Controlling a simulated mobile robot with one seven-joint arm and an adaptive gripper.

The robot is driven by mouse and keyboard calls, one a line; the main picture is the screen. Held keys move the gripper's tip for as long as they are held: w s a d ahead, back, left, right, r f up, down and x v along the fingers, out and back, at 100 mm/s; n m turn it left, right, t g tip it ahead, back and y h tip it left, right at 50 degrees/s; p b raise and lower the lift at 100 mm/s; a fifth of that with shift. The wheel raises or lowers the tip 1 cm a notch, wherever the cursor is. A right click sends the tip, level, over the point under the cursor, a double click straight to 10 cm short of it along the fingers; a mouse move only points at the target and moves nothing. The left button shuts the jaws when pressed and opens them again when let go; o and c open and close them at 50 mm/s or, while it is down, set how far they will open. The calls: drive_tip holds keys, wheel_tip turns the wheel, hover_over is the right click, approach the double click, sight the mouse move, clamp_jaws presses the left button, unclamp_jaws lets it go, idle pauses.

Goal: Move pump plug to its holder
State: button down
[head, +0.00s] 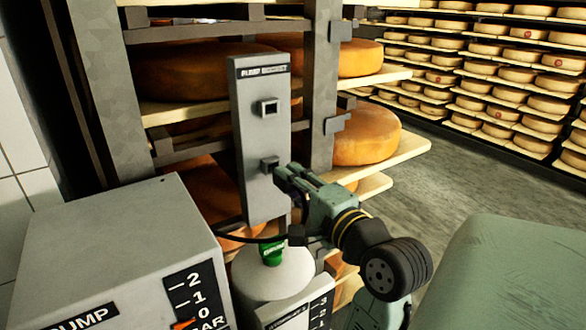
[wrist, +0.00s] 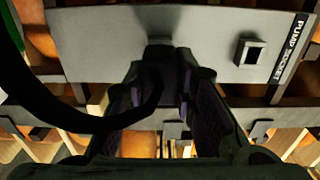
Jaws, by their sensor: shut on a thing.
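The grey upright panel labelled pump socket (head: 260,200) stands in the middle of the head view. It has an upper square opening (head: 268,107) and a lower fitting (head: 269,163). My gripper (head: 284,176) is at the lower fitting, its fingertips close against the panel face. In the wrist view my gripper (wrist: 165,95) is shut on the dark plug (wrist: 160,82), which a black cable (wrist: 75,110) joins. The plug lies in line with the lower fitting (wrist: 159,46); I cannot tell whether it sits inside. The upper opening (wrist: 250,52) is empty. In the head view the fingers hide the plug.
The grey pump box (head: 120,250) stands at the front left, with a dial marked in bar. A pale rounded vessel with a green cap (head: 271,253) stands below the panel. Shelves with cheese wheels (head: 365,135) are close behind. Open floor (head: 440,175) lies to the right.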

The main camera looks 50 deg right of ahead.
drive_tip(key=shift+p+x, duration=0.9)
drive_tip(key=shift+x, duration=0.55)
idle(0.4)
drive_tip(key=c, duration=1.2)
unclamp_jaws()
drive_tip(key=shift+c, duration=0.2)
drive_tip(key=v, duration=1.2)
